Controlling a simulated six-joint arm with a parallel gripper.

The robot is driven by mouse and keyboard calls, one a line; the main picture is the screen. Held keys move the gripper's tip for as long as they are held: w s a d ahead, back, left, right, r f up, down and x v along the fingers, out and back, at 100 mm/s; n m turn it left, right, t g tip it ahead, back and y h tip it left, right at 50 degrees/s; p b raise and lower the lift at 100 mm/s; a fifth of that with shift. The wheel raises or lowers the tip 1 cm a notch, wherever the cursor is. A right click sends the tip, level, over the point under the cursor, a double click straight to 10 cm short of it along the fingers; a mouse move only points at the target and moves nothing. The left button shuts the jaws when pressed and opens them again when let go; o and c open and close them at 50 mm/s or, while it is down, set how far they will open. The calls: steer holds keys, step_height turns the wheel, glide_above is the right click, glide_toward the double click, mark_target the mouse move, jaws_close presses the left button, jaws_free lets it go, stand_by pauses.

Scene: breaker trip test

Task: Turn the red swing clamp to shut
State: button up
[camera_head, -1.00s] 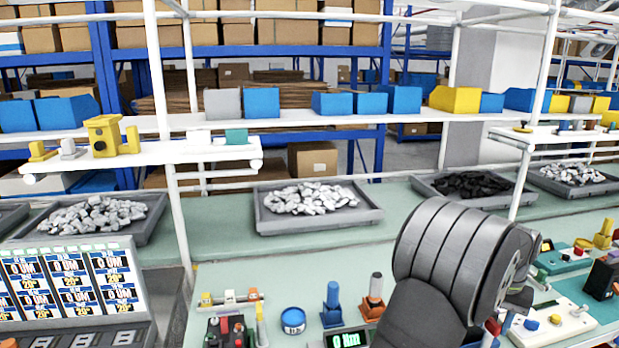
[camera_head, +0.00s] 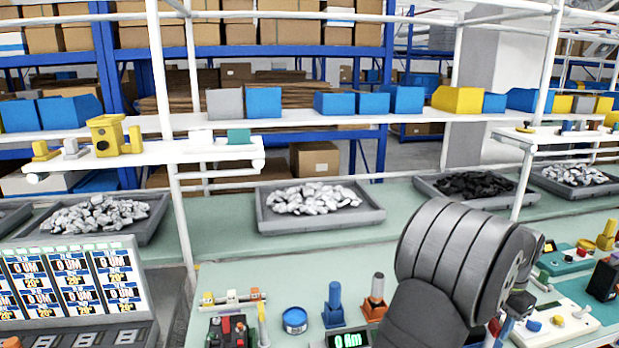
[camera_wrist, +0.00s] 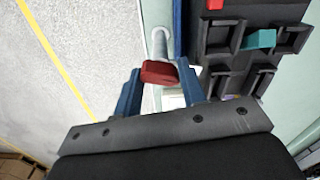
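In the wrist view, the red clamp handle (camera_wrist: 158,74) sits at the end of a pale grey rod or post, beside a dark fixture. My gripper (camera_wrist: 159,80) has its two blue fingers apart, one on each side of the red handle. The fingertips are close to the handle's ends; I cannot tell whether they touch it. In the head view, my arm covers the area near the gripper, and I cannot make out the clamp there.
The dark fixture (camera_wrist: 235,45) with black brackets and a teal block stands close on the right. In the head view, the green bench (camera_head: 230,280) holds a blue round can (camera_head: 294,320), a display reading 0 Nm (camera_head: 348,340) and a grey parts tray (camera_head: 318,222).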

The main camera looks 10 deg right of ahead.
steer(key=o, duration=0.6)
steer(key=shift+c, duration=0.2)
step_height(320, 180, up, 18)
steer(key=f+m, duration=0.1)
steer(key=m, duration=0.4)
step_height(320, 180, down, 17)
steer(key=shift+r, duration=0.2)
steer(key=shift+c, duration=0.2)
steer(key=c, duration=1)
steer(key=shift+o, duration=0.2)
steer(key=shift+n, duration=1.6)
